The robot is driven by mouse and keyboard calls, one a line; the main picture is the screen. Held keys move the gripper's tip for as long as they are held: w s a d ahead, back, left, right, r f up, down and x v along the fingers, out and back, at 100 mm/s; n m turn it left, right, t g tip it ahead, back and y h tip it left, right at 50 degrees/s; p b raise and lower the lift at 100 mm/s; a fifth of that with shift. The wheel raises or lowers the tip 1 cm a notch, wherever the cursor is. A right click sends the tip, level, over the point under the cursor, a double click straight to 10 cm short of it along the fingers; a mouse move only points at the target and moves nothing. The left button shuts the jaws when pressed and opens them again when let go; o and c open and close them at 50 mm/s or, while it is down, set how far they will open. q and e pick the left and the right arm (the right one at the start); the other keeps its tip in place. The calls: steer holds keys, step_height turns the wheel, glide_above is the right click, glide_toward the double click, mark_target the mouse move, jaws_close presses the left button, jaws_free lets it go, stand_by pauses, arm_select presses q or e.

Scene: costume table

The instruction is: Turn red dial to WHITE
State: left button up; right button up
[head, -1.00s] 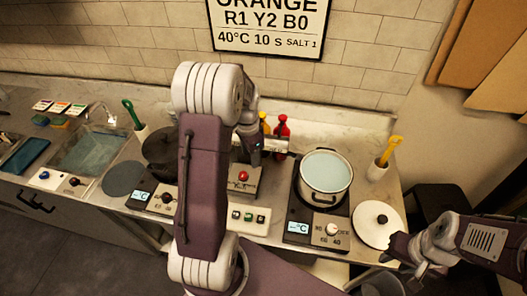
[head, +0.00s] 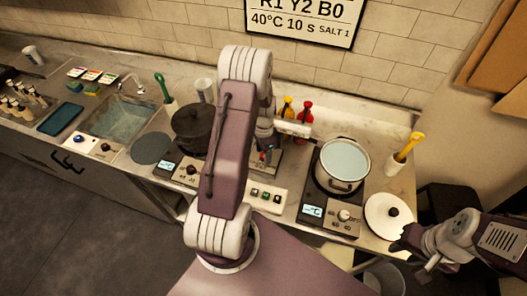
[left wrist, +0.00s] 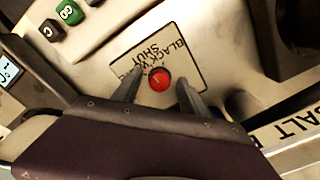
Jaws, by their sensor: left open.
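The red dial (left wrist: 159,79) sits on a pale panel (left wrist: 190,52) marked BLACK and SHUT, with another label partly hidden by a finger. My left gripper (left wrist: 160,84) is open, with one finger on each side of the dial. I cannot tell if the fingers touch it or exactly where the dial points. In the head view my left gripper (head: 267,150) is over the panel and largely hides the dial. My right gripper (head: 412,243) is at the far right, near the white lid; its jaws are unclear.
A pot of liquid (head: 343,165) stands on a hotplate right of my left gripper. Red (head: 305,112) and yellow bottles stand behind. A dark pot (head: 193,128) is to the left. A button box (head: 266,196) lies in front. A white lid (head: 388,214) lies at right.

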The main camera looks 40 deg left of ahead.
arm_select(q)
steer(key=shift+w+d+f, duration=0.1)
steer(key=shift+w+d, duration=0.05)
steer(key=shift+w, duration=0.05)
steer(key=shift+c, duration=1.2)
jaws_close()
steer(key=n, duration=0.4)
steer(key=shift+n, duration=2.3)
